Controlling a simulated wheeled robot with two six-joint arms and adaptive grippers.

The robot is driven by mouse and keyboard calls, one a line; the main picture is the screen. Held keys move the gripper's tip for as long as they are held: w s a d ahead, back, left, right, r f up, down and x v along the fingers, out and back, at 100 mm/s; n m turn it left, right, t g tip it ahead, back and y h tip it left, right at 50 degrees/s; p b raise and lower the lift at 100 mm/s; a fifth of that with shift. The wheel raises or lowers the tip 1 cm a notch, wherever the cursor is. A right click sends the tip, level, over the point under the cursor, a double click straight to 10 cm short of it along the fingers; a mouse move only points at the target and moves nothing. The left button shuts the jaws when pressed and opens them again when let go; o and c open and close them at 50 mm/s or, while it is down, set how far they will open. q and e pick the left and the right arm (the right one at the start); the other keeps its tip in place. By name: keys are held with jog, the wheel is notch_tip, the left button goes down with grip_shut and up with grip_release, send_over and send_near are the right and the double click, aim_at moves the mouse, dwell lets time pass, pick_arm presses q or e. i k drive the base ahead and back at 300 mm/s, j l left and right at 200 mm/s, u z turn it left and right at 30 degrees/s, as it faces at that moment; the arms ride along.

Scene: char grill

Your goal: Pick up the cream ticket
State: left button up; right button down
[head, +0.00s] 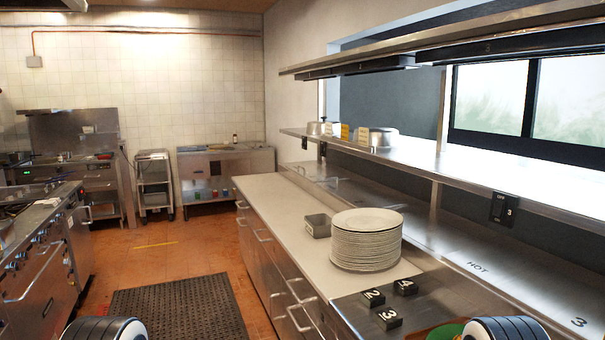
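One looks yellow (345,131). Only rounded white-and-black parts of my two arms show at the bottom edge, at left and right. Neither gripper's fingers are in view, and nothing of mine is near the tickets.
The steel shelf (470,182) runs above the counter (280,205). Metal pans (384,138) stand beside the tickets. A plate stack (366,240), a small metal tin (318,226) and black number blocks (389,319) are on the counter. A dark mat (180,309) lies on the open floor.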

aim_at(363, 140)
jog(key=i+j+u, duration=0.45)
jog(key=i+u, duration=0.25)
jog(key=i, duration=0.15)
jog(key=i+j+u, duration=0.1)
jog(key=i+u, duration=0.3)
jog(key=i+z, duration=0.15)
jog(key=i, duration=0.45)
jog(key=i+j+z, duration=0.2)
jog(key=i, duration=0.35)
jog(key=i+j+z, duration=0.15)
jog(key=i, duration=0.4)
jog(key=i+j+z, duration=0.15)
jog(key=i+j, duration=0.15)
jog(key=i, duration=0.25)
jog(key=i+j+z, duration=0.2)
jog(key=i+j, duration=0.15)
jog(key=i, duration=0.2)
